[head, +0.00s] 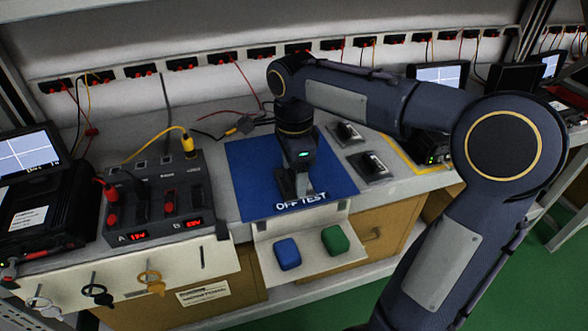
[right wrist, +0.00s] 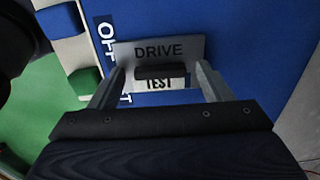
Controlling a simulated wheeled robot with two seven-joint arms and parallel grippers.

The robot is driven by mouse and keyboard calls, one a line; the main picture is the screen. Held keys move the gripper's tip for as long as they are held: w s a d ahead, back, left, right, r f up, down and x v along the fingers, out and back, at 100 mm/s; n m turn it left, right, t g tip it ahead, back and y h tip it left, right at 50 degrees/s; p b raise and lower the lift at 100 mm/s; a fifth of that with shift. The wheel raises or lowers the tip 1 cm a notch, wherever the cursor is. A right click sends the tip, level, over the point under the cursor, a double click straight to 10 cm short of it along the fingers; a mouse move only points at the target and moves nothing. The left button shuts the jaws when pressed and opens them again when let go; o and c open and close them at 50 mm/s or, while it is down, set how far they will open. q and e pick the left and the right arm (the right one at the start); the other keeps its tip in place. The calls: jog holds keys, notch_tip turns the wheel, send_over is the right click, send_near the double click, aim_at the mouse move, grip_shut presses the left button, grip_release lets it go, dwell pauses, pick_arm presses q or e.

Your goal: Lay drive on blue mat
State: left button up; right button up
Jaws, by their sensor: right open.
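The blue mat (head: 248,168), lettered "OFF TEST", lies on the bench and also fills much of the right wrist view (right wrist: 255,45). The drive (right wrist: 187,49) is a grey plate marked "DRIVE" and "TEST" with a dark handle bar. It is over the mat and covers part of its lettering; it appears to lie flat, though contact is hard to tell. My right gripper (head: 292,192) points down over the mat and hides most of the drive in the head view. In the right wrist view its open fingers (right wrist: 160,73) stand either side of the handle. My left gripper is out of view.
A dark test unit (head: 160,205) with red displays and cables stands left of the mat. Two dark handled pieces (head: 371,166) lie to the right. Blue (head: 287,254) and green (head: 335,240) blocks sit on a front ledge. A cable and plug (head: 240,125) lie behind the mat.

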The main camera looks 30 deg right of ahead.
aim_at(294, 175)
notch_tip(294, 175, up, 7)
jog(key=p, duration=0.4)
jog(key=shift+r, duration=0.2)
jog(key=shift+s+r, duration=0.15)
jog(key=shift+r, duration=0.05)
jog(key=s+a+f+n+t+y, duration=0.2)
jog(key=s+a+f+n, duration=0.1)
jog(key=s+n, duration=0.5)
jog(key=s+a+f+n+t+y, duration=0.1)
jog(key=s+a+f+n+t, duration=0.2)
jog(key=s+n, duration=0.6)
notch_tip(294, 175, down, 3)
jog(key=shift+s+a+r+n+t+y, duration=0.15)
jog(key=shift+s+n+t+y, duration=0.2)
jog(key=shift+n, duration=0.75)
